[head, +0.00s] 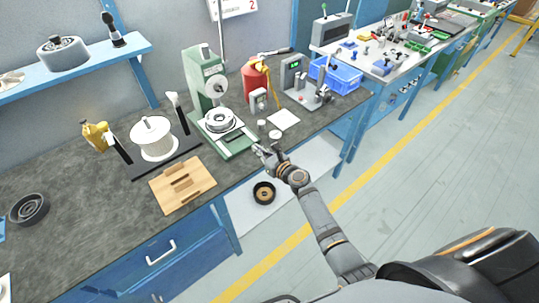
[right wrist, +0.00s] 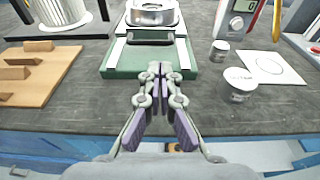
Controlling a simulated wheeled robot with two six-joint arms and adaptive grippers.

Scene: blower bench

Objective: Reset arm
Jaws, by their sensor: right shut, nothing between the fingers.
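My right gripper (head: 262,152) is over the front edge of the bench, just in front of the green press (head: 210,95). In the right wrist view my right gripper (right wrist: 162,72) is shut and empty, its fingertips together and pointing at the green base (right wrist: 125,62) of the press. A silver ring-shaped part (right wrist: 152,14) sits on that base; it also shows in the head view (head: 219,119). My left gripper is not in view.
A wooden block rack (head: 182,186) and white spool (head: 154,138) stand left of the press. Small metal cups (right wrist: 240,86) and a white sheet (right wrist: 266,66) lie right of the gripper. A black ring-shaped part (head: 264,193) is below the bench edge. The floor at right is clear.

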